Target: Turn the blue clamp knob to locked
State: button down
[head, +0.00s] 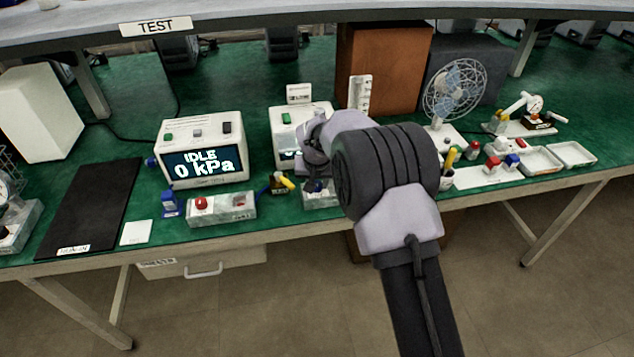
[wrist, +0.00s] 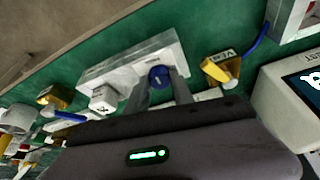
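The blue clamp knob (wrist: 158,76) is on a pale grey block (wrist: 125,68) in the wrist view. In the head view the block (head: 322,201) is partly hidden behind my arm. My gripper (wrist: 160,84) reaches over the block, one finger on each side of the knob. The fingertips look very close to the knob's sides. I cannot tell whether they touch or grip it. The knob's pointer and any lock marks are too small to read.
A yellow-handled valve (wrist: 222,70) stands beside the block, and another yellow part (wrist: 55,97) is on its other side. The display box (head: 203,163) reads "IDLE 0 kPa". A block with a red button (head: 222,210) lies at the bench's front. A fan (head: 455,92) stands at right.

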jog(key=m+b, duration=0.1)
jog(key=m+h, duration=0.1)
jog(key=shift+a+f+m+b, duration=0.2)
jog(key=shift+m+b, duration=0.1)
jog(key=shift+b, duration=0.05)
jog(key=shift+r+m+h, duration=0.2)
jog(key=shift+m+h, duration=0.2)
jog(key=shift+m, duration=0.6)
jog(key=c, duration=1.1)
grip_release()
jog(key=p+v, duration=0.5)
jog(key=v, duration=1.2)
jog(key=shift+w+r+p, duration=0.15)
jog(key=shift+r+p, duration=0.15)
